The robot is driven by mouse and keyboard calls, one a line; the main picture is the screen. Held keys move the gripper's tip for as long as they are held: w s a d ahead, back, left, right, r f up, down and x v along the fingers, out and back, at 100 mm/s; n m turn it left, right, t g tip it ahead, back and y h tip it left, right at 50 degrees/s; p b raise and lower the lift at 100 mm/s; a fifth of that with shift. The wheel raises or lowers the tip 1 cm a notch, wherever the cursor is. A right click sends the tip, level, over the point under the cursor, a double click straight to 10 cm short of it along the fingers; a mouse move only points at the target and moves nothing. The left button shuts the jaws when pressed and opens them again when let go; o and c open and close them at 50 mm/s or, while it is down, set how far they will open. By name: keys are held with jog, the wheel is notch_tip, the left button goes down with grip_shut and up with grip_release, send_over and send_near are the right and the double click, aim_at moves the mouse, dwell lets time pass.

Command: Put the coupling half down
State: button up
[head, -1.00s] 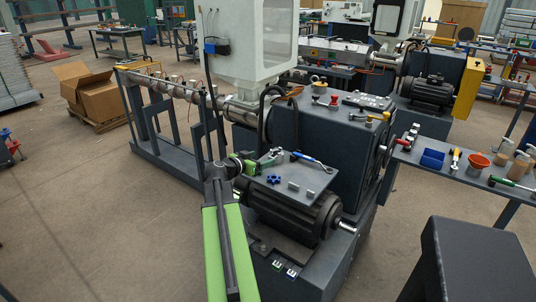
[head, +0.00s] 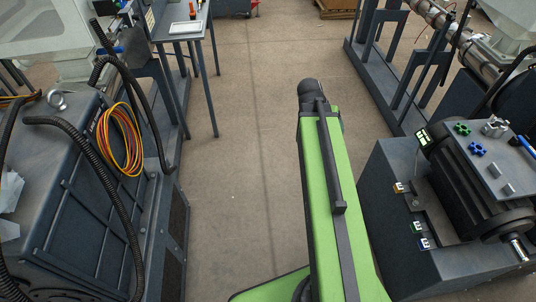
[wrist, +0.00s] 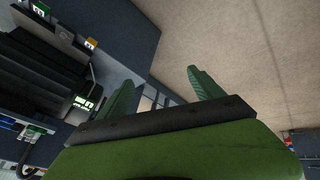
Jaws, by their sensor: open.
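A silver lobed part (head: 494,127), which looks like the coupling half, rests on the grey plate (head: 489,168) over the motor, at the right of the head view. A green star-shaped piece (head: 462,129) and a blue star-shaped piece (head: 478,149) lie beside it on the plate. My gripper (wrist: 162,90) is open in the wrist view, its two green fingers apart with nothing between them. In the head view my arm reaches over the aisle, well left of the plate, and its fingers are hidden.
The motor (head: 470,190) sits on a dark base (head: 390,180) at right. A dark machine cabinet (head: 100,215) with black hoses and a coiled yellow-red cable (head: 120,140) stands at left. A small table (head: 183,30) is at the back. The floor aisle (head: 250,130) between is clear.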

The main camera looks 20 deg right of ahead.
jog(key=a+f+n+y, duration=0.1)
jog(key=a+n+y, duration=0.2)
jog(key=a, duration=1.2)
jog(key=a+f+n+g+y, duration=0.1)
jog(key=a+n, duration=0.5)
jog(key=a, duration=0.9)
jog(key=shift+s+a+f+y, duration=0.2)
jog(key=shift+s+f+y, duration=0.2)
jog(key=shift+y, duration=0.5)
